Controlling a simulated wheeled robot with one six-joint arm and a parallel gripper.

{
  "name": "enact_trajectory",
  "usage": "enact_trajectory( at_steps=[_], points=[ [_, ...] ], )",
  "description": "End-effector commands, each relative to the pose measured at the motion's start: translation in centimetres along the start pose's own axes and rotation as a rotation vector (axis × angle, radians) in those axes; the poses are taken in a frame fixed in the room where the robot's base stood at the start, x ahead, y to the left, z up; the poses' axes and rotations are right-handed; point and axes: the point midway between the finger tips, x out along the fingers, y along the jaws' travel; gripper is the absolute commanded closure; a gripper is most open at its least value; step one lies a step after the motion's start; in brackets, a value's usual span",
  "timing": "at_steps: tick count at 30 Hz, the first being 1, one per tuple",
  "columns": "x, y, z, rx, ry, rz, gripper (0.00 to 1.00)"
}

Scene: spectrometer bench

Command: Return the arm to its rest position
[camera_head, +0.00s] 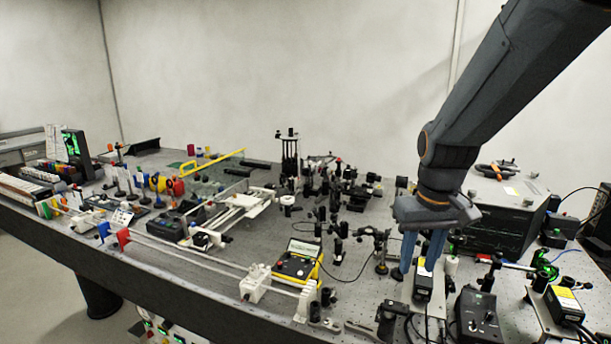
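My arm (500,90) comes down from the upper right of the head view. My gripper (416,262) hangs at its end over the right part of the bench, pointing down. Its two blue fingers are spread apart and I see nothing held between them. A small black box with a yellow label (423,285) is just below the fingers in the picture. I cannot tell whether the fingers touch it.
The bench (240,250) is crowded with optical posts (290,155). A yellow-edged meter (297,262) is left of my gripper. A large dark box (505,215) stands to its right, and a black knobbed box (477,315) is in front.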

Motion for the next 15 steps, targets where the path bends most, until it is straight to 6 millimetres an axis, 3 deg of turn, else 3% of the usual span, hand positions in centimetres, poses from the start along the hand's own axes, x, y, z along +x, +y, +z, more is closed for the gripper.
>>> enact_trajectory(
  at_steps=[6, 12, 15],
  points=[
    [3.5, -2.5, 4.9, 0.024, 0.046, -0.004, 0.67],
    [5.6, -4.1, 8.7, 0.043, 0.084, -0.009, 0.67],
    [7.0, -4.1, 8.8, 0.047, 0.077, -0.010, 0.67]
  ],
)
